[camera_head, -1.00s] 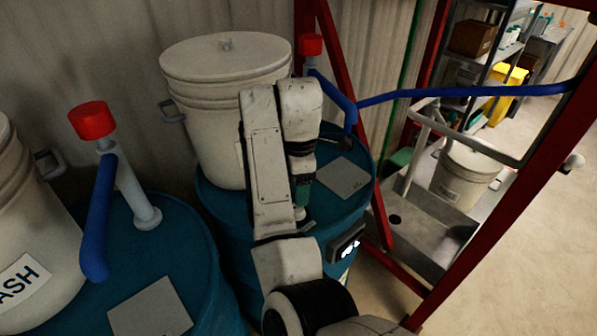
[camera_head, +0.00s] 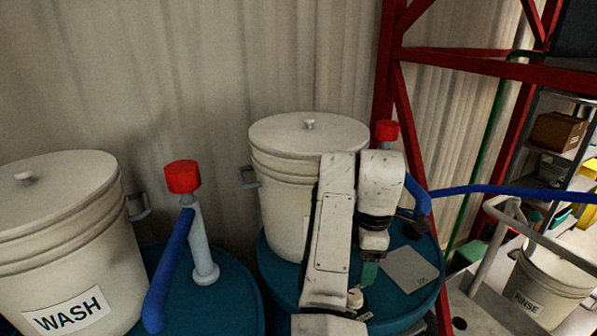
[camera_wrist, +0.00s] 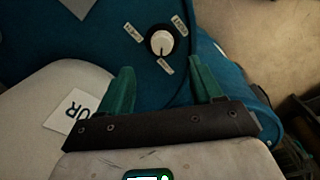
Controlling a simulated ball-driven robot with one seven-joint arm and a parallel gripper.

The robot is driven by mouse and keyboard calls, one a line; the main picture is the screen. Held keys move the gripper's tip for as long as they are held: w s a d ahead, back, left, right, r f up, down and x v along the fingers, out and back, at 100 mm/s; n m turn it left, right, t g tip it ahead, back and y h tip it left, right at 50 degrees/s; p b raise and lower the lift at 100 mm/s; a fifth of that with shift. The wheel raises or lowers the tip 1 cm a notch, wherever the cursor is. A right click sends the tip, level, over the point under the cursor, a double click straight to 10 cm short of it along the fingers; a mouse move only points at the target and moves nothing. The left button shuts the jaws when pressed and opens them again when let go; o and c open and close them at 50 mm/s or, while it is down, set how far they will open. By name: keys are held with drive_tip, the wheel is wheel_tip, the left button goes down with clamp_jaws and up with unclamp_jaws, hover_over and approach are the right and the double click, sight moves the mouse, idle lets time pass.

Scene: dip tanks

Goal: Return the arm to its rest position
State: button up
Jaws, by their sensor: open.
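My gripper (camera_head: 369,272) points down over the top of a teal drum (camera_head: 415,312), beside the white lidded bucket (camera_head: 283,195). My arm (camera_head: 335,225) is bent and hides part of that bucket and drum. In the wrist view, my two green fingers (camera_wrist: 160,72) are spread apart with nothing between them. A round white knob (camera_wrist: 160,42) with small labels around it lies just beyond the fingertips. I cannot tell whether a finger touches anything.
A WASH bucket (camera_head: 60,240) stands at left near a red-capped pipe (camera_head: 200,240) with a blue handle. A red frame (camera_head: 405,110) and blue hose (camera_head: 510,190) are at right. A RINSE bucket (camera_head: 545,290) stands beyond. A corrugated wall (camera_head: 180,70) closes the back.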

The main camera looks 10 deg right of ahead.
drive_tip(key=s+d+f+m, duration=0.1)
drive_tip(key=d+f, duration=0.1)
drive_tip(key=d, duration=0.1)
drive_tip(key=s+d+f+m+t+h, duration=0.1)
drive_tip(key=s+d+f+m, duration=0.1)
drive_tip(key=d, duration=0.1)
drive_tip(key=s+d+f+m+h, duration=0.1)
drive_tip(key=d+f+m, duration=0.1)
drive_tip(key=d, duration=0.1)
drive_tip(key=shift+s+d+f+t, duration=0.2)
drive_tip(key=shift+s+d+t, duration=0.1)
drive_tip(key=shift+d, duration=0.05)
drive_tip(key=s+d+f+m+t, duration=0.25)
drive_tip(key=s+f+m, duration=0.45)
drive_tip(key=s, duration=0.6)
drive_tip(key=s+a+f+m+y, duration=0.2)
drive_tip(key=s+a+f+m, duration=0.15)
drive_tip(key=s+a, duration=0.55)
drive_tip(key=s+d+f+g+b, duration=0.3)
drive_tip(key=s+d+f+b, duration=0.1)
drive_tip(key=s+f, duration=0.6)
drive_tip(key=shift+s+f+m+b, duration=0.35)
drive_tip(key=shift+s+b, duration=0.35)
drive_tip(key=shift+b, duration=0.1)
drive_tip(key=shift+g, duration=0.25)
